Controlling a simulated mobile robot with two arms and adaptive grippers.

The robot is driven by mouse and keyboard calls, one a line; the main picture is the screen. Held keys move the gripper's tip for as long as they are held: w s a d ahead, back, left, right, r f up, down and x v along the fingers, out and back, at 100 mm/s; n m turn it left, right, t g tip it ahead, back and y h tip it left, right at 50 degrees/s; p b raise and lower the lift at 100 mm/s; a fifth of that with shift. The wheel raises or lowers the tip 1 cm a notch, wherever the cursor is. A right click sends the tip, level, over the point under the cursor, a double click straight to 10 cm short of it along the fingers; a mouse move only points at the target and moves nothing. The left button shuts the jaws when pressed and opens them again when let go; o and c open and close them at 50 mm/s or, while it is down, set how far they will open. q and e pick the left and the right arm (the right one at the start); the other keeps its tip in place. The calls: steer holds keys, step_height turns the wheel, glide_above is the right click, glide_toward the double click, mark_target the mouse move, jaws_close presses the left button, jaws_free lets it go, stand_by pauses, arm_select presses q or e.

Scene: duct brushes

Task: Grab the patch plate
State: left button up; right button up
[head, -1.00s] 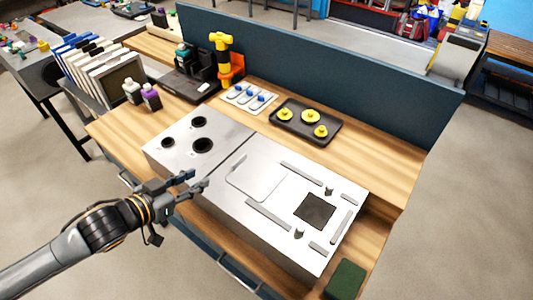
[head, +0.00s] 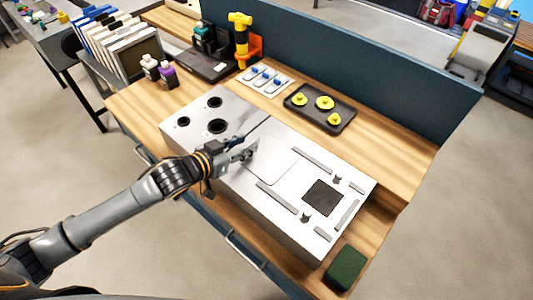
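A thin, pale metal plate with rounded corners, which looks like the patch plate (head: 273,168), lies flat on top of the long metal duct (head: 232,187), near its middle. My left gripper (head: 248,148) is over the duct at the plate's left end, with its fingers apart. The gripper covers the plate's left edge, and I cannot tell whether it touches the plate. A dark square (head: 323,197) lies on the duct further right, among several grey strips. My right gripper is not in view.
Three round holes (head: 217,126) are in the duct's left part. A black tray (head: 335,119) with yellow knobbed discs stands behind the duct. A green block (head: 346,267) is at the front right. A blue panel (head: 375,75) closes off the bench's back.

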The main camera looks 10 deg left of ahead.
mark_target(251, 143)
arm_select(q)
steer(key=x, duration=0.3)
steer(key=shift+w+d, duration=0.1)
steer(key=shift+w, duration=0.05)
steer(key=shift+c, duration=0.4)
jaws_close()
steer(key=shift+r, duration=0.1)
